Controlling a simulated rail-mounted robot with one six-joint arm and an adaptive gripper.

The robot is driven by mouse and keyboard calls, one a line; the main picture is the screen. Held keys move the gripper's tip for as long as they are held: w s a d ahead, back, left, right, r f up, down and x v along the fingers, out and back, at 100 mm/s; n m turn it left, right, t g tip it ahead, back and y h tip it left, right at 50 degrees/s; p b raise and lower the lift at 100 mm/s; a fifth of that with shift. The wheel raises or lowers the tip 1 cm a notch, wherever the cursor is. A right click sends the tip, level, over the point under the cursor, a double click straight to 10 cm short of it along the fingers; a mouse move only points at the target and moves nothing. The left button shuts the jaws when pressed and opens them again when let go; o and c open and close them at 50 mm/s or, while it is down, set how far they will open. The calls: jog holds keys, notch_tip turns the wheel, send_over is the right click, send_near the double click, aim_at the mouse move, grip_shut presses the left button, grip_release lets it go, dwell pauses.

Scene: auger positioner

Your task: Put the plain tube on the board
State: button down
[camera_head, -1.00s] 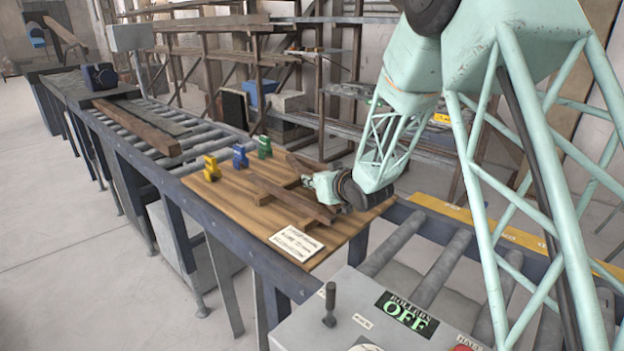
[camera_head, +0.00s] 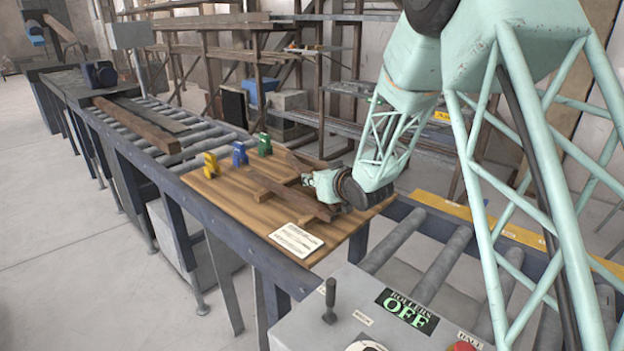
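A wooden board (camera_head: 225,202) lies across the roller conveyor. A long brown bar (camera_head: 282,192) lies slantwise on or just above it, with a shorter brown piece (camera_head: 262,194) by it and another brown piece (camera_head: 296,161) behind. I cannot tell which, if any, is the plain tube. My gripper (camera_head: 318,184) is low over the board's right part, at the right end of the long bar. Its fingers are too small and partly hidden, so I cannot tell whether it holds the bar.
A white card (camera_head: 296,240) lies at the front. A brown beam (camera_head: 137,124) lies on the rollers further left. A control panel (camera_head: 385,320) reading "ROLLERS OFF" is in front.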

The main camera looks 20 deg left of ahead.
jog(key=shift+f, duration=0.2)
jog(key=c, duration=2.5)
grip_release()
jog(key=shift+o, duration=0.2)
jog(key=shift+s+d, duration=0.1)
jog(key=shift+v, duration=5.85)
jog(key=shift+d, duration=0.15)
